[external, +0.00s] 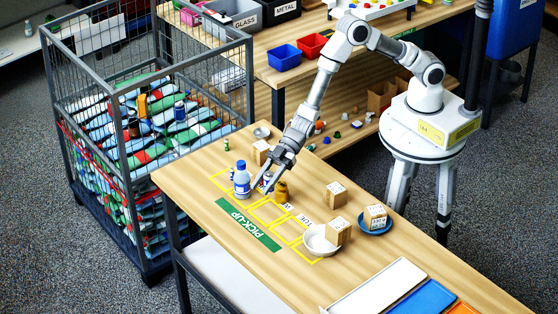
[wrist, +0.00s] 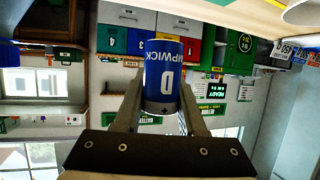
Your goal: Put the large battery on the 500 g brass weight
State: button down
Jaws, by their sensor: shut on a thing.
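My gripper (external: 266,186) is low over the pick-up end of the wooden table. In the external view the battery is small and largely hidden at the fingers. The brass weight (external: 282,192), a gold-brown knobbed piece, stands upright just right of the gripper. Its mass marking is too small to read. I cannot tell whether the battery touches the table or the weight.
A blue-capped bottle (external: 241,180) stands close left of the gripper. Wooden blocks (external: 335,194), a white bowl (external: 318,241) and a blue plate (external: 375,229) bearing a block lie to the right. White and blue trays (external: 378,287) fill the near end. A full mesh cage (external: 150,215) stands left.

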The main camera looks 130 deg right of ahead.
jog(key=s+d+r+h+b, duration=0.1)
jog(key=s+d+r+b, duration=0.6)
jog(key=s+d, duration=0.6)
jog(key=b, duration=0.1)
send_over(282, 192)
jog(key=w, duration=0.2)
notch_tip(282, 192, down, 6)
jog(key=f, duration=0.1)
jog(key=shift+s+d+f+m+b, duration=0.1)
jog(key=shift+d+f+m+b, duration=0.15)
jog(key=shift+f, duration=0.6)
jog(key=shift+s+d+f+m+b, duration=0.1)
jog(key=shift+d+f+m, duration=0.1)
jog(key=shift+f, duration=0.6)
jog(key=shift+f, duration=0.25)
jog(key=shift+c, duration=2.4)
grip_release()
jog(key=shift+r, duration=0.1)
